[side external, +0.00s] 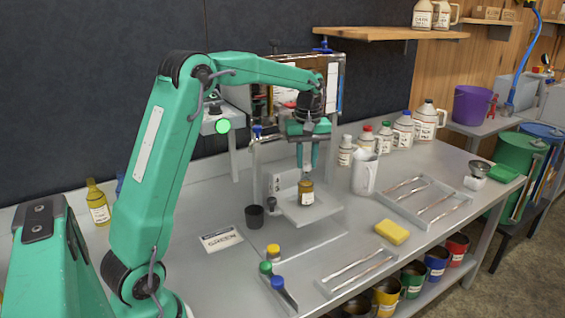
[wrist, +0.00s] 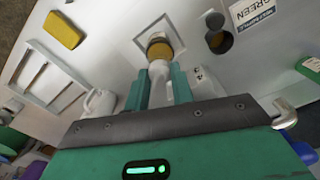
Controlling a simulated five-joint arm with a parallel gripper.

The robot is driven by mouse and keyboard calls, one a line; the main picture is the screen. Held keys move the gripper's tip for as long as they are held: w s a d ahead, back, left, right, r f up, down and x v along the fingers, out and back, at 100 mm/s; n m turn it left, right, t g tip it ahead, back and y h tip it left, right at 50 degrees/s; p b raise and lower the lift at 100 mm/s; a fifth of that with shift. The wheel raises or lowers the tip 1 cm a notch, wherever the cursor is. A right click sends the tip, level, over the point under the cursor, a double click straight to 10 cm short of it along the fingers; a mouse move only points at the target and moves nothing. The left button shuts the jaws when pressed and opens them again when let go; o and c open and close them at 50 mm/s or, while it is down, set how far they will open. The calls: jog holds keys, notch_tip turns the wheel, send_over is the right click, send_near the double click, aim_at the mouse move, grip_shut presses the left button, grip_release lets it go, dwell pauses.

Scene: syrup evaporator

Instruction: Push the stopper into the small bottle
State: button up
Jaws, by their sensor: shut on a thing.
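The small amber bottle (side external: 306,194) with a pale label stands upright on a small square metal plate (side external: 325,212) in the side view. In the wrist view the bottle (wrist: 158,47) shows on the same plate, just beyond my fingertips. My gripper (side external: 307,167) points down directly above the bottle, its fingers close over the bottle's top. It is shut on a pale tapered piece, seemingly the stopper (wrist: 160,74), which shows between the fingers in the wrist view. The fingers hide much of it, and I cannot tell whether it touches the bottle's mouth.
A white jug (side external: 365,175) stands close on the right. A tray of rods (side external: 421,199) and a yellow sponge (side external: 392,232) are farther right. Metal posts stand behind my gripper.

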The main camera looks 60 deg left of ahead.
jog(key=shift+f, duration=0.1)
jog(key=o, duration=1.3)
jog(key=shift+r, duration=0.2)
jog(key=shift+r, duration=1.85)
jog(key=shift+r, duration=0.15)
notch_tip(320, 180, up, 5)
jog(key=shift+f, duration=0.15)
